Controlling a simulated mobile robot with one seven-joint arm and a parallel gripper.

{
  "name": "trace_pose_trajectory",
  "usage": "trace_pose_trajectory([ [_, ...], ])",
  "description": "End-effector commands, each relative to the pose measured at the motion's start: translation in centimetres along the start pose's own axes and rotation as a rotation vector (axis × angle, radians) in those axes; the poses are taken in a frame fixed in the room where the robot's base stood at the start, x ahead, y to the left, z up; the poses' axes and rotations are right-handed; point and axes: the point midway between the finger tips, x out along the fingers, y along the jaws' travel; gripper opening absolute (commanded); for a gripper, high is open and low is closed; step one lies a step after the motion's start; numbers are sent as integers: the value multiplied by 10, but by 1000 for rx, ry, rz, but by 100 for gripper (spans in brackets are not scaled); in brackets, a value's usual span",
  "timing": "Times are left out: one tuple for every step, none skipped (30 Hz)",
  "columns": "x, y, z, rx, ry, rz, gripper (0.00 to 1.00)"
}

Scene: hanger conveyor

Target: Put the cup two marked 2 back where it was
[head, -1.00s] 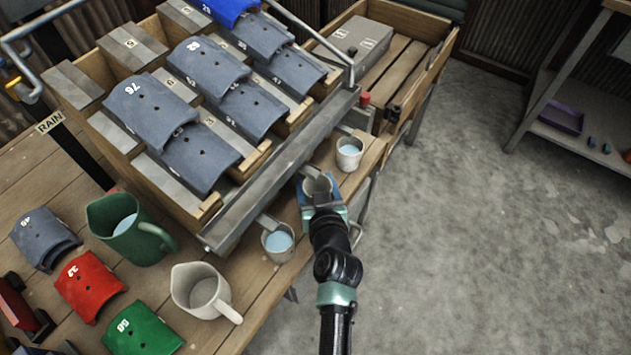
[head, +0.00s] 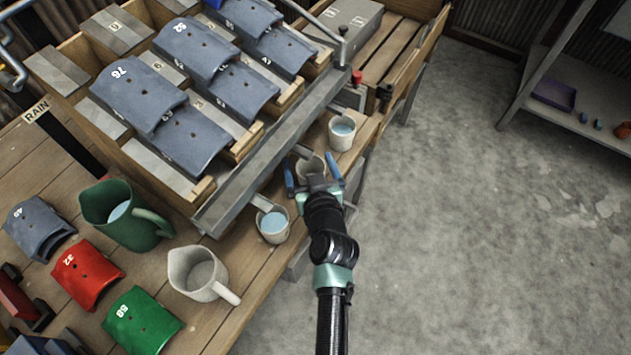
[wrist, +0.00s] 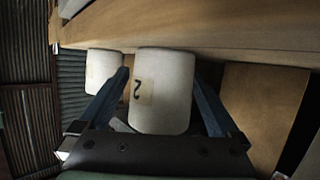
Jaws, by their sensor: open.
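Cup two (wrist: 163,92), a pale cup with a tan label marked 2, stands upright between the two open blue fingers of my gripper (wrist: 160,78) in the wrist view. In the head view, cup two (head: 312,163) is at the table edge under the middle spout of the metal gutter, between two other cups. My gripper (head: 313,173) reaches it from the front, with one finger on each side and gaps showing. The cup's lower part is hidden by my gripper in the head view.
A cup with water (head: 273,224) stands to the left and another (head: 342,131) to the right. The sloping gutter (head: 270,155) runs close behind. A white jug (head: 198,272) and a green jug (head: 125,215) stand further left. Open floor lies right.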

Motion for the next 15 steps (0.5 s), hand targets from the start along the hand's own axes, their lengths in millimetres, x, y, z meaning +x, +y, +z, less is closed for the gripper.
trace_pose_trajectory([
  [-8, 0, 2, 2, -2, 1, 98],
  [-12, 0, 2, 2, -2, 1, 98],
  [-20, 0, 2, 3, -2, 1, 98],
  [-25, 0, 1, 2, -2, 1, 98],
  [-31, 0, 2, 3, -3, 1, 98],
  [-39, 0, 2, 4, -2, 2, 98],
  [-44, 0, 2, 4, -2, 2, 98],
  [-50, 0, 2, 3, -3, 1, 98],
  [-58, 0, 2, 2, -3, 1, 98],
  [-64, 0, 2, 2, -2, 2, 98],
  [-70, 0, 2, 2, -3, 1, 98],
  [-76, 0, 2, 2, -3, 1, 98],
  [-82, 0, 2, 2, -3, 1, 98],
  [-86, 0, 1, 1, -2, 1, 98],
  [-92, 0, 2, 2, -3, 1, 98],
])
